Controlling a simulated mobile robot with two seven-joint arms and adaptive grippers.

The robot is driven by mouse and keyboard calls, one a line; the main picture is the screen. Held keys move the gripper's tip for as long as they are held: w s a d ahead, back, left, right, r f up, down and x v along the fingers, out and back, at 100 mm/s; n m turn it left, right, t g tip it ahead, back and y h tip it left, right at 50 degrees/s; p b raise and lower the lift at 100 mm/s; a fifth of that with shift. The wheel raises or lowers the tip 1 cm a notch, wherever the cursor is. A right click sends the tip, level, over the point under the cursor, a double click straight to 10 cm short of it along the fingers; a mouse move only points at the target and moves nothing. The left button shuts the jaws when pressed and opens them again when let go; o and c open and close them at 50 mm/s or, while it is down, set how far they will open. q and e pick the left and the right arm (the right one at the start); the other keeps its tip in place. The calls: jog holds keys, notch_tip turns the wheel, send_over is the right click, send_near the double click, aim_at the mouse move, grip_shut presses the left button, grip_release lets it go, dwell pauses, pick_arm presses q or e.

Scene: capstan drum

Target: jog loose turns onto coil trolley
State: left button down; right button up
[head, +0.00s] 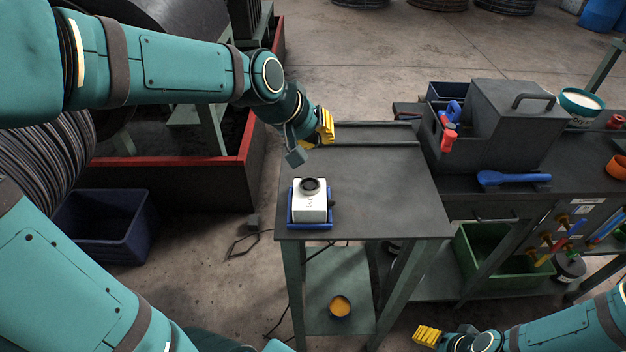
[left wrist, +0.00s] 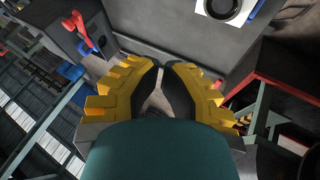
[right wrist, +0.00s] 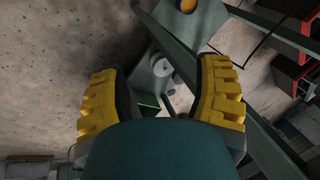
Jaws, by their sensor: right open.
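A white control box with a round black knob (head: 318,203) sits in a blue tray (head: 310,226) at the front left of the dark table; its top also shows in the left wrist view (left wrist: 206,8). My left gripper (head: 326,126) is above the table's back left edge, apart from the box. Its fingertips come together with nothing visible between them. My right gripper (head: 427,336) is open and empty, low at the bottom right. A large dark drum (head: 155,18) stands at the top left. Loose dark turns (head: 42,155) hang at the left edge. I cannot identify the coil trolley.
A red-edged dark frame (head: 215,160) stands left of the table. A dark blue bin (head: 103,228) is on the floor. The right bench carries a grey box with a handle (head: 500,125) and a blue tool (head: 513,179). The middle of the table (head: 375,185) is clear.

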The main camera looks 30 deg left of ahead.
pick_arm(q)
jog(key=b, duration=0.6)
send_over(310, 186)
jog(key=w, duration=0.1)
jog(key=f, duration=0.5)
jog(key=d+f, duration=0.1)
jog(key=f, duration=0.1)
jog(key=shift+w+f, duration=0.1)
jog(key=shift+f, duration=0.2)
jog(key=shift+f+b, duration=0.65)
jog(key=shift+f+b, duration=0.35)
jog(key=shift+f, duration=0.05)
